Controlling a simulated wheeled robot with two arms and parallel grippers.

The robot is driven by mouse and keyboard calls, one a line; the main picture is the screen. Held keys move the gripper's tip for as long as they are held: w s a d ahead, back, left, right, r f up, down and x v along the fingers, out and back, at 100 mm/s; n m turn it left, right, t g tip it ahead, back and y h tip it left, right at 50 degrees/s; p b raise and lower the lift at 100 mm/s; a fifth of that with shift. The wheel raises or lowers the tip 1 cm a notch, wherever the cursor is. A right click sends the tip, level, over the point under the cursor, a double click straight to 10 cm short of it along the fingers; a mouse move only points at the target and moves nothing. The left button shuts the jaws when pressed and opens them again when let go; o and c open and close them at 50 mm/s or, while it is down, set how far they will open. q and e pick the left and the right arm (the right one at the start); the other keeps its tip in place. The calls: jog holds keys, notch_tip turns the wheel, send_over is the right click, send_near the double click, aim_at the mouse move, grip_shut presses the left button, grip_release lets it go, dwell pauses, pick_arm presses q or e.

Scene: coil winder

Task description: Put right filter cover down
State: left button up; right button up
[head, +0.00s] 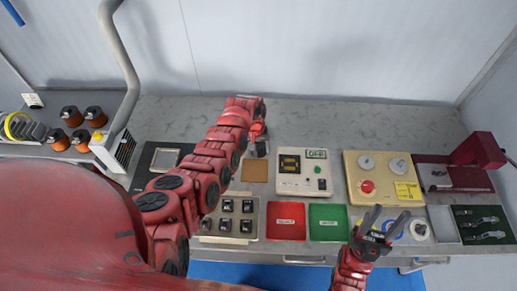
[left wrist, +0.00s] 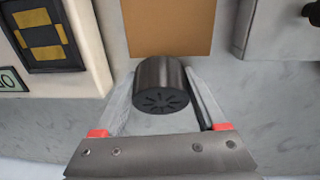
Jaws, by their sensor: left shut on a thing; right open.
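The filter cover (left wrist: 160,88) is a dark grey cylinder with a slotted end face. My left gripper (left wrist: 162,90) is shut on it, one finger on each side. In the head view my left gripper (head: 259,140) is at the back of the bench, just behind a brown square pad (head: 254,171); the cover is mostly hidden there. The pad also shows beyond the cover in the left wrist view (left wrist: 168,25). I cannot tell whether the cover touches the bench. My right gripper (head: 388,218) is open and empty at the front right, above the bench edge.
A white control panel (head: 304,184) stands right of the pad, with a beige knob panel (head: 384,190) beyond. Red (head: 286,234) and green (head: 328,236) trays lie in front. A tray of small dark parts (head: 230,228) is front left. The bench behind the panels is clear.

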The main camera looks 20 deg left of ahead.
pick_arm(q)
jog(key=shift+f, duration=0.1)
jog(key=o, duration=1.2)
jog(key=shift+o, duration=0.2)
